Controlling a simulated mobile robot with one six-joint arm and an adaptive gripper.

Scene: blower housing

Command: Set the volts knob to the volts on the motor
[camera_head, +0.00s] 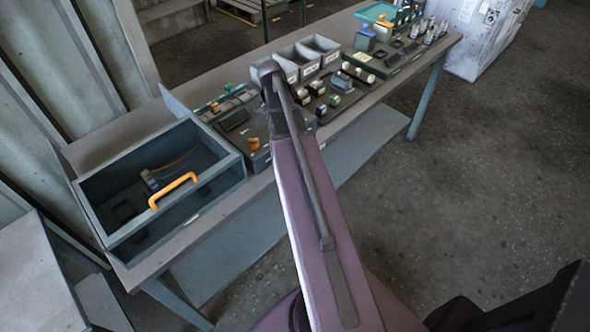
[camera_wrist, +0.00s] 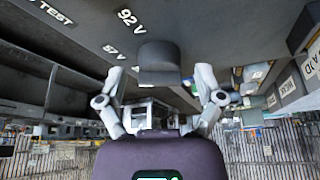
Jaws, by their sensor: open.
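A dark grey knob (camera_wrist: 158,62) sits on a dark panel (camera_wrist: 215,30) in the wrist view. White labels beside it read "92 V" (camera_wrist: 130,17) and "57 V" (camera_wrist: 113,52); part of another label reads "TEST" (camera_wrist: 57,15). My gripper (camera_wrist: 159,75) is open, with one fingertip on each side of the knob and a gap to it on both sides. Nothing is held. In the head view my arm hides the gripper and this knob. I cannot pick out the motor or read its volts in either view.
In the head view, an open blue-grey box (camera_head: 225,178) with an orange handle (camera_head: 172,190) stands left on the bench. An orange knob (camera_head: 253,143) is near the arm. Grey bins (camera_head: 322,46) and small parts line the bench to the right. The floor in front (camera_head: 470,190) is clear.

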